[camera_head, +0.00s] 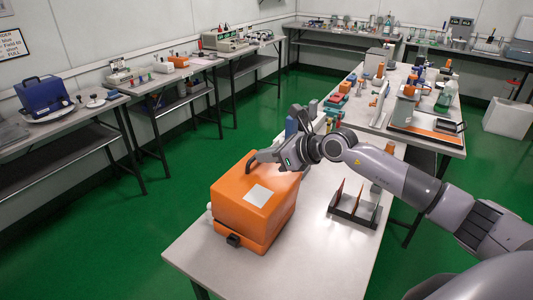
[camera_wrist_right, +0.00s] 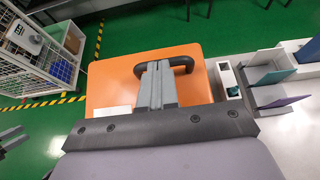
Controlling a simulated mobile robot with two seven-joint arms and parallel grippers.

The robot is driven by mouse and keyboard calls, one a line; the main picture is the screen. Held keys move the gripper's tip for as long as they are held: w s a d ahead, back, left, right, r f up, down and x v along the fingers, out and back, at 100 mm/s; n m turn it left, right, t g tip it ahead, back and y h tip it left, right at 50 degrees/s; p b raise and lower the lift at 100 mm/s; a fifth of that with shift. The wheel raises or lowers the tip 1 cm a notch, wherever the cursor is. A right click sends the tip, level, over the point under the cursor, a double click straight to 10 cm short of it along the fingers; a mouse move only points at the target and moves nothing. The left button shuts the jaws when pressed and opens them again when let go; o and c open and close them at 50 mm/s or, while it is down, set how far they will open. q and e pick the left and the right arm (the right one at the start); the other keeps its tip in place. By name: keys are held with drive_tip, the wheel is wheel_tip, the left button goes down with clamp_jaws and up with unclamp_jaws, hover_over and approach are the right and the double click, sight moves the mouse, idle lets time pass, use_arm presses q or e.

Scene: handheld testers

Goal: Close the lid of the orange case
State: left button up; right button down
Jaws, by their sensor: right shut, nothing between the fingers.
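The orange case (camera_head: 240,190) sits near the front of the white table. Its orange top faces up with a pale label (camera_head: 258,195), and a black latch (camera_head: 233,240) is on its front side. The lid looks down over the base; I cannot tell whether it is fully seated. My right gripper (camera_head: 256,158) is shut and empty at the far edge of the case top, by the black handle. In the right wrist view, the shut fingers (camera_wrist_right: 157,75) overlap the handle (camera_wrist_right: 183,63) above the orange top (camera_wrist_right: 110,75); contact is unclear.
A dark rack (camera_head: 355,210) with upright thin pieces stands right of the case. The front of the table (camera_head: 310,265) is bare. Farther back are several instruments, including an orange and grey device (camera_head: 408,105). Side benches line the left wall.

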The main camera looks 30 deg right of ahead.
drive_tip(key=shift+w+f, duration=0.1)
idle(0.3)
drive_tip(key=shift+b+x, duration=0.7)
drive_tip(key=shift+x, duration=0.6)
use_arm(q)
drive_tip(key=shift+f, duration=0.65)
